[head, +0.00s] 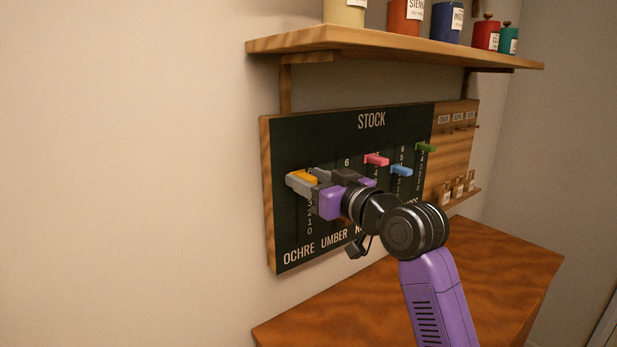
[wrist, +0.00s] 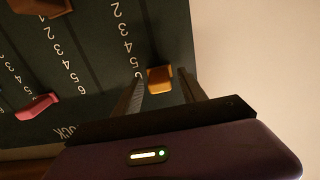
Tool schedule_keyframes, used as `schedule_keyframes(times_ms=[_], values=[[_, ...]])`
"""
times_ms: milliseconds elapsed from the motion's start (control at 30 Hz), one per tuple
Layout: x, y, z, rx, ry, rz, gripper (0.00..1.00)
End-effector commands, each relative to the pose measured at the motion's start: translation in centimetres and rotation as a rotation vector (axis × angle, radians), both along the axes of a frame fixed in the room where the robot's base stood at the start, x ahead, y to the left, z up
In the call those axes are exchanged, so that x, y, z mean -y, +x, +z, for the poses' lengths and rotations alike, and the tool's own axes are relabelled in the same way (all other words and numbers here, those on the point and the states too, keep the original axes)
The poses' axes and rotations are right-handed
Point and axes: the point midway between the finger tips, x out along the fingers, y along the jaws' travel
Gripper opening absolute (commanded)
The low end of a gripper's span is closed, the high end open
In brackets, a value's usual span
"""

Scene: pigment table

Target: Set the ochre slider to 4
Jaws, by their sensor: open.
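The ochre slider (head: 303,177) is a yellow-orange block at the upper part of the leftmost scale on the dark STOCK board (head: 345,242). In the wrist view the ochre slider (wrist: 159,79) sits beside the top numbers of its scale, close to the 6. My gripper (head: 302,183) reaches to it from the right. In the wrist view my gripper (wrist: 161,76) is open, with one finger on each side of the slider. Small gaps seem to show between fingers and slider. My gripper hides part of the ochre and umber scales in the head view.
Pink (head: 376,160), blue (head: 401,170) and green (head: 427,147) sliders stand on scales further right. A brown slider (wrist: 40,7) shows low on the neighbouring scale. A shelf (head: 390,45) with jars overhangs the board. A wooden counter (head: 500,270) lies below.

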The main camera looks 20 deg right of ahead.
Motion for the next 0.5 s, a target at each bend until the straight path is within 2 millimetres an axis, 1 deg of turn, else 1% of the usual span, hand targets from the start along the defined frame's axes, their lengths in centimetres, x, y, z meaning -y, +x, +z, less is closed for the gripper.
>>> schedule_keyframes(times_ms=[267,300,367,500], values=[[-0.07,0.17,-0.01,0.001,0.000,0.000,0.49],[-0.08,0.15,-0.01,0.001,0.000,0.000,0.41],[-0.07,0.16,-0.01,0.001,0.000,0.000,0.29],[-0.07,0.15,-0.01,0.001,0.000,0.000,0.02]])
